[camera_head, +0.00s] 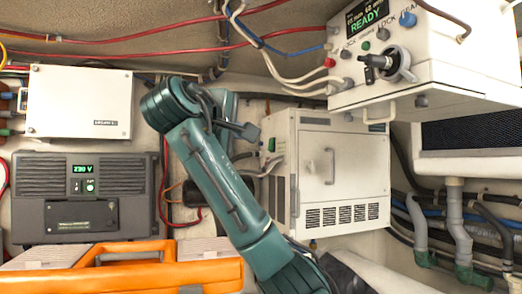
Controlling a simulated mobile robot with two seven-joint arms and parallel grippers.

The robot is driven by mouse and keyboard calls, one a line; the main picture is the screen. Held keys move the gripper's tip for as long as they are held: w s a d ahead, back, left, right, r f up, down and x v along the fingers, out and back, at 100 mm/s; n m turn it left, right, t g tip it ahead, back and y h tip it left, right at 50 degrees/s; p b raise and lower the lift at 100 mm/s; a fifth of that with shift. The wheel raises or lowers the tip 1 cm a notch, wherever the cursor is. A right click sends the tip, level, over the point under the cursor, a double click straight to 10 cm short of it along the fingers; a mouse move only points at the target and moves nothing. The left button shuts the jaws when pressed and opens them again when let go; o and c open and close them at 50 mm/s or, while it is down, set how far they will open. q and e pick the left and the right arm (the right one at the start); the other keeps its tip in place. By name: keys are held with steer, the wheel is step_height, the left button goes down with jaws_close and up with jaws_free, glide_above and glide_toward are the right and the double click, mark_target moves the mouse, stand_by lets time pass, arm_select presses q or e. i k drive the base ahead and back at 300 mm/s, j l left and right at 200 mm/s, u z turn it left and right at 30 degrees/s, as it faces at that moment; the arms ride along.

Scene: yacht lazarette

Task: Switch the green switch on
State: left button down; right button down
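A small green switch (271,144) shows on the left side of the white front-door cabinet (311,135) in the middle of the view. One teal arm, which I take to be my right, rises from the bottom edge and bends at the upper left. Its dark gripper (250,131) points right, a little left of the green switch, with a small gap seeming to lie between them. The fingers overlap in the view, so their opening is unclear. Whether the switch is on or off cannot be made out. My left gripper is out of view.
A control box (440,85) reading READY, with knobs and a black handle, hangs at upper right. A grey power unit (130,180) reading 230 V stands at left, below a white box (80,85). An orange case (205,275) lies at lower left. Pipes (456,215) run at right.

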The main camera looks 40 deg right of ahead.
mark_target(271, 141)
steer(key=i+l, duration=0.75)
